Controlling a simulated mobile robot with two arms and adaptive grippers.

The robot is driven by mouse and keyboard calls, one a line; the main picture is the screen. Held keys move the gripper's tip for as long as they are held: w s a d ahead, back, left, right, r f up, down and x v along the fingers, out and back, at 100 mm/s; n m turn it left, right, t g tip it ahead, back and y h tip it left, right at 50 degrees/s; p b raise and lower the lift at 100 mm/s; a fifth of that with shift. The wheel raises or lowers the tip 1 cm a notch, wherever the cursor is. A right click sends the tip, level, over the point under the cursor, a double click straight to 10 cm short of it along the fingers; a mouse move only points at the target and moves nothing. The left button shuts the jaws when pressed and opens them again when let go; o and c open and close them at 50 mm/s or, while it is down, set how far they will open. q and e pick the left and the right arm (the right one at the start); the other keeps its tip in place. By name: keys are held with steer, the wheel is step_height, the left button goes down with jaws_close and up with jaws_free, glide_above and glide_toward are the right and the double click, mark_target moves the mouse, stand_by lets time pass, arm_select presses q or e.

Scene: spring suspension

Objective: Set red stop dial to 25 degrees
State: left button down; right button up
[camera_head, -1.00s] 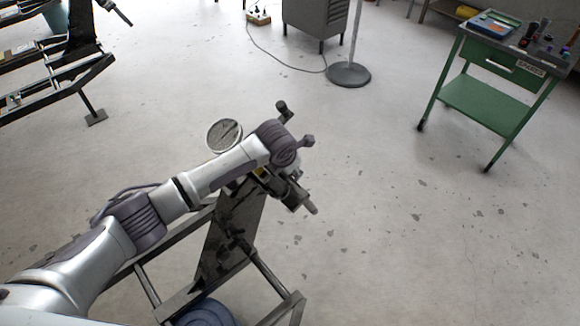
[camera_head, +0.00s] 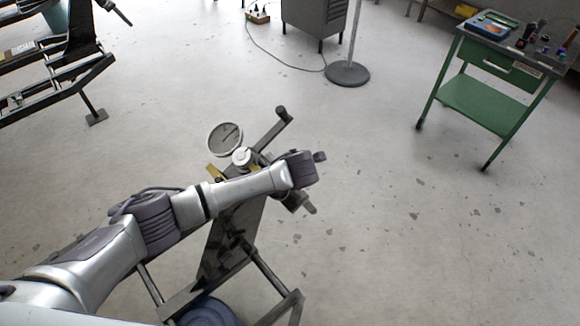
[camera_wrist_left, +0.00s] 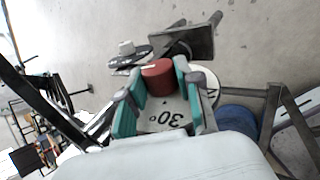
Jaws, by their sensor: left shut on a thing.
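The red stop dial (camera_wrist_left: 158,82) shows in the left wrist view as a short red cylinder over a pale plate (camera_wrist_left: 172,117) marked 30° upside down. My left gripper (camera_wrist_left: 159,70) has its teal pads on either side of the dial and is shut on it. In the head view, my left wrist reaches over the stand and hides the dial and the fingers. A pointer or exact dial angle cannot be made out. My right gripper is in neither view.
The dark stand (camera_head: 228,240) carries a round gauge (camera_head: 225,138), a white knob (camera_head: 241,157) and a dark bar with a handle (camera_head: 281,113). A green cart (camera_head: 488,104) stands at right. The floor between is clear.

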arm_select(q)
steer(key=shift+d+f+n+t+y, duration=0.15)
steer(key=shift+n+t+y, duration=0.25)
steer(key=shift+t+y, duration=0.65)
steer(key=shift+y, duration=0.35)
steer(key=c, duration=0.8)
jaws_free()
steer(key=shift+s, duration=0.1)
steer(key=shift+o, duration=0.2)
steer(key=v, duration=1.2)
